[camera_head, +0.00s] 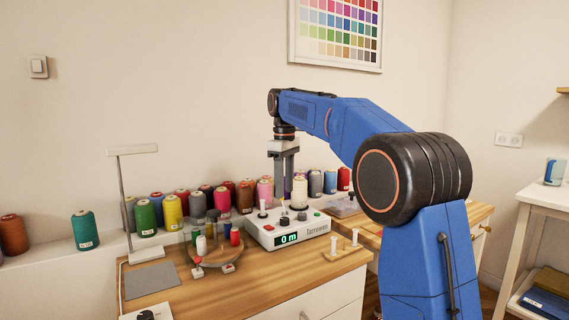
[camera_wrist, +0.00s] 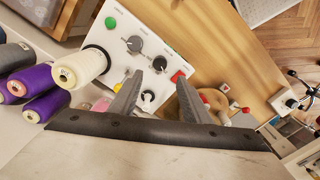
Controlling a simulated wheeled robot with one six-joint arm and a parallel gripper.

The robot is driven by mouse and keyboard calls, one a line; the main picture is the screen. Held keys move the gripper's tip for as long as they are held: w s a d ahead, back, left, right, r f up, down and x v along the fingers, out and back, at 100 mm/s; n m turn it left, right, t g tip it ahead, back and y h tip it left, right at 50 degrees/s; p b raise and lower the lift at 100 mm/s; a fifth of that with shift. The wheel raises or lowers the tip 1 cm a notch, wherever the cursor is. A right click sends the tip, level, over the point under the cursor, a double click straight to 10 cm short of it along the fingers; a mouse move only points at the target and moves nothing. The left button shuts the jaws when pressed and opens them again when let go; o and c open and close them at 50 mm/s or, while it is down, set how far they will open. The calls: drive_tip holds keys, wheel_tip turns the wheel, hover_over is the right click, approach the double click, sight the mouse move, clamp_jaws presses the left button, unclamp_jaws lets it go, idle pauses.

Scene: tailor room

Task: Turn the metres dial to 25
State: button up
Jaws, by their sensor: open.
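The white winding machine (camera_head: 262,234) stands on the wooden table, its green display (camera_head: 288,239) reading "0 m". In the wrist view its top panel (camera_wrist: 112,75) carries two dark dials, one near the green button (camera_wrist: 134,43) and one nearer the red button (camera_wrist: 160,63). Their labels are too small to read, so I cannot tell which is the metres dial. My gripper (camera_wrist: 159,78) is open and empty, pointing down above the panel. The nearer dial lies just beyond the gap between its fingertips. In the head view the gripper (camera_head: 284,178) hangs over the machine's back.
A cream thread cone (camera_head: 299,192) stands upright at the machine, close to my gripper. A round rack with small spools (camera_head: 215,257) is left of the machine, a wooden peg stand (camera_head: 345,250) right. Several thread cones line the wall ledge. A lamp (camera_head: 124,200) stands left.

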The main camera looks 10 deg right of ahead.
wheel_tip(320, 180, up, 8)
idle(0.4)
drive_tip(key=shift+f, duration=0.15)
